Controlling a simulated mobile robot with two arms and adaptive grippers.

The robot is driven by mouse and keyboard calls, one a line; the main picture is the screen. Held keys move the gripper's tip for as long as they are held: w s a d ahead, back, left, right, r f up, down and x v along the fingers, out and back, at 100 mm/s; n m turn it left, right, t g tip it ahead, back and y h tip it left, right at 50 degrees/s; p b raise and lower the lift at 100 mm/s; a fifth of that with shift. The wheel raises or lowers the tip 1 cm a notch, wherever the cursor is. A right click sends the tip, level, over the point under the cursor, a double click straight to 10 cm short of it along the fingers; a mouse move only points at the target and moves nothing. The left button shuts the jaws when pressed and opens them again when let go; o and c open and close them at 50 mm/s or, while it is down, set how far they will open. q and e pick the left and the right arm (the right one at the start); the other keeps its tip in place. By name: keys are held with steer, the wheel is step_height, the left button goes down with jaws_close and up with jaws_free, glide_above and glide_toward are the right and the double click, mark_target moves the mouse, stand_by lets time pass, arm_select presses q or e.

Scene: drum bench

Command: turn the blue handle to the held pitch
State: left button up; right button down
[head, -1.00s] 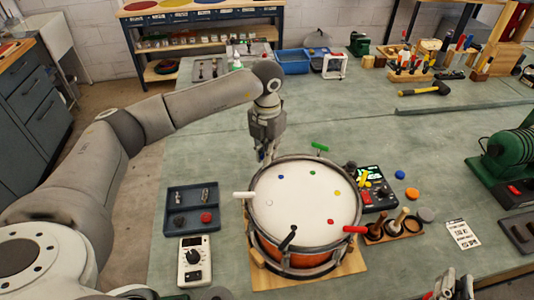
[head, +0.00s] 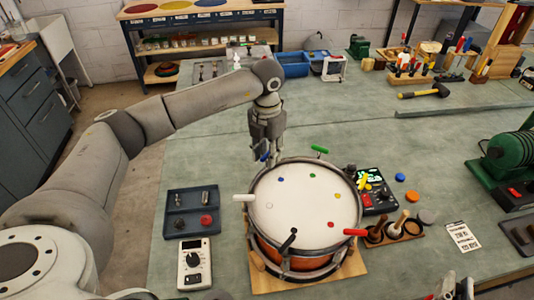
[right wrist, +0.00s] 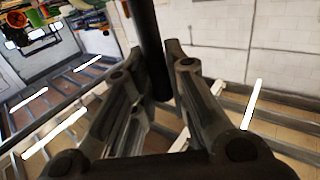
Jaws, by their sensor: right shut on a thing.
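The drum (head: 305,210) has a white head, an orange shell and coloured handles around its rim. The blue handle (head: 265,152) is at the rim's far left, partly hidden by my left gripper (head: 266,155). My left gripper points down over it, its fingers apart on either side; whether they touch it I cannot tell. My right gripper (head: 456,290) is at the bottom edge, away from the drum. In the right wrist view it is shut on a dark rod (right wrist: 151,50), which stands between its fingers (right wrist: 160,95).
Around the drum are a green handle (head: 320,150), a white handle (head: 243,198) and a red handle (head: 355,232). A dark tray (head: 190,225) and a meter (head: 194,262) lie left of it. A lit box (head: 376,190) stands right.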

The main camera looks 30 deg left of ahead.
mark_target(267, 153)
arm_select(q)
step_height(267, 153, up, 11)
steer(key=shift+r, duration=0.2)
steer(key=shift+f, duration=0.1)
stand_by(0.5)
